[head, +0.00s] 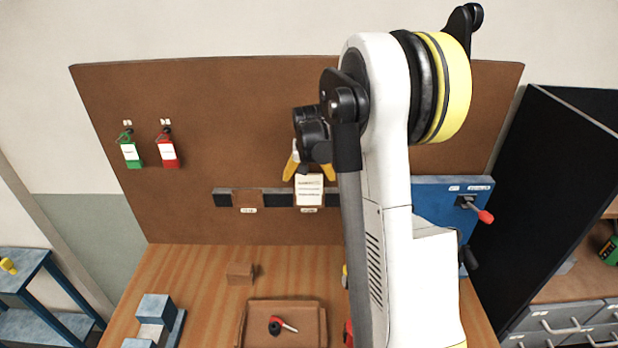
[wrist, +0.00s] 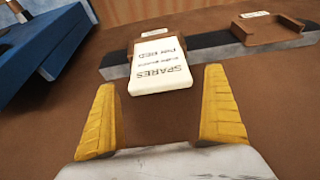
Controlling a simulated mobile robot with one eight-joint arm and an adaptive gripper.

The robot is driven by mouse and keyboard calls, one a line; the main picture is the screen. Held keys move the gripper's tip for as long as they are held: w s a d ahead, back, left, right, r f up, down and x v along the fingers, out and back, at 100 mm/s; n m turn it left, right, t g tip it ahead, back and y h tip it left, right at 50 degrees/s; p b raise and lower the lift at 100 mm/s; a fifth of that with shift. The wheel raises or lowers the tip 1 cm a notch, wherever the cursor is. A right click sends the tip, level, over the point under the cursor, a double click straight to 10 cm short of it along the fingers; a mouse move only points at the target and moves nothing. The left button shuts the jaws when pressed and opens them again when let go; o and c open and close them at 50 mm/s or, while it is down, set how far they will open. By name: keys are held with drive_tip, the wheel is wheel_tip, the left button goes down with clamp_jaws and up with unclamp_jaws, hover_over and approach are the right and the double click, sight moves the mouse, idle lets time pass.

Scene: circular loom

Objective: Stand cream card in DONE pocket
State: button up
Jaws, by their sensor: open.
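The cream card (head: 309,187) stands upright in the right-hand pocket of the wall rail in the head view. In the wrist view the card (wrist: 160,68) appears upside down; its print includes "SPARES". The left-hand pocket (head: 247,198) is empty; it is also at the upper right of the wrist view (wrist: 268,32). The pocket labels are too small to read, so I cannot tell which is DONE. My gripper (head: 309,172) is open and empty at the card's top end. Its yellow fingers (wrist: 160,82) are spread wider than the card and appear clear of it.
The grey-black rail (head: 275,191) runs along the brown board (head: 230,120). Green (head: 132,153) and red (head: 168,152) tags hang at the upper left. A blue panel (head: 440,190) with a red-handled lever is right of the rail. A brown tray (head: 258,305) holds a red-handled tool on the bench.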

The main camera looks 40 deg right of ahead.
drive_tip(key=v, duration=1.1)
drive_tip(key=shift+r, duration=0.15)
drive_tip(key=shift+a, duration=0.1)
drive_tip(key=s+a+f+n+t+b, duration=0.1)
drive_tip(key=s+a+f+n+b, duration=0.1)
drive_tip(key=s+a+f+b, duration=0.45)
drive_tip(key=s+a+f+n+t+b, duration=0.1)
drive_tip(key=s+a+f+n+b, duration=0.2)
drive_tip(key=a+b, duration=0.55)
drive_tip(key=s+a+f+n+y+b, duration=0.1)
drive_tip(key=s+a+f+b, duration=0.5)
drive_tip(key=f, duration=0.3)
drive_tip(key=s+a+f+n+t+y+b, duration=0.1)
drive_tip(key=s+a+f+b, duration=0.5)
drive_tip(key=f, duration=0.3)
drive_tip(key=shift+s+f+b, duration=0.3)
drive_tip(key=shift+f+b, duration=0.05)
drive_tip(key=shift+b, duration=0.35)
